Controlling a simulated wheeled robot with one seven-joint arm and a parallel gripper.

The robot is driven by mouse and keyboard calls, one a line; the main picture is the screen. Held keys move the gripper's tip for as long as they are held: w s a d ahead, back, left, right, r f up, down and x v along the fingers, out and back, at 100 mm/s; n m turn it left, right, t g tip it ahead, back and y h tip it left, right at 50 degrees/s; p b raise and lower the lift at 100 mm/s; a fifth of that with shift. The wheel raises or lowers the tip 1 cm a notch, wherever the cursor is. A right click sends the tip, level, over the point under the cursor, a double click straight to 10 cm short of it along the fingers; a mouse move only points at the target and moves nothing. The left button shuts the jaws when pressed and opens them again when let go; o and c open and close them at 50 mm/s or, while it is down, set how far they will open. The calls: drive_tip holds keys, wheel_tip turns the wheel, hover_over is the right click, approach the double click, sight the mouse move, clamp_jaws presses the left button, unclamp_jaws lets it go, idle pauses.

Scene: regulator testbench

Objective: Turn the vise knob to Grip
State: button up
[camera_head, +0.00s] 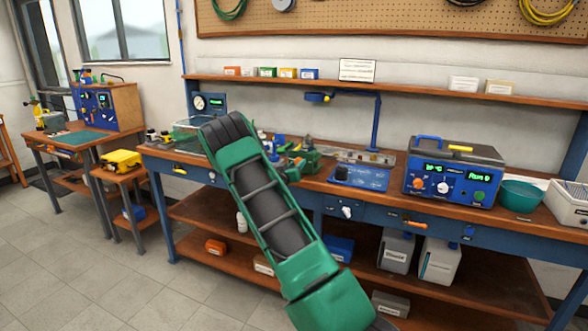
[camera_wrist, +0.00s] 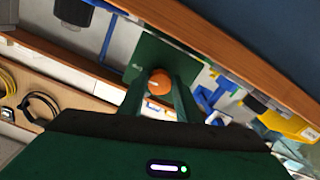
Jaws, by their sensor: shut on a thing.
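In the wrist view my gripper (camera_wrist: 160,92) has its two green fingers closed around a round orange knob (camera_wrist: 159,81). A small pale mark shows on the knob's face. A dark green plate (camera_wrist: 160,53) with a small white mark sits right behind the knob. I cannot read any Grip label or tell the knob's setting. In the head view my green arm crosses the middle of the bench and hides my fingers and the knob. A green vise-like body (camera_head: 305,160) stands on the bench just right of the arm.
The long wooden bench (camera_head: 240,170) carries a blue instrument (camera_head: 455,178) with lit displays, a teal bowl (camera_head: 522,194) and a blue box (camera_head: 360,178). A wooden shelf (camera_head: 420,90) runs above it. A yellow case (camera_head: 121,160) stands on the left stool. The floor at front left is clear.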

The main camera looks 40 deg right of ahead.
drive_tip(key=shift+s+d+f+m, duration=0.15)
drive_tip(key=shift+s+f+m, duration=0.1)
drive_tip(key=shift+m, duration=0.45)
drive_tip(key=o, duration=1.1)
drive_tip(key=shift+c, duration=0.2)
drive_tip(key=shift+w+r, duration=0.1)
drive_tip(key=shift+w, duration=0.05)
drive_tip(key=v, duration=1.1)
drive_tip(key=shift+w, duration=0.15)
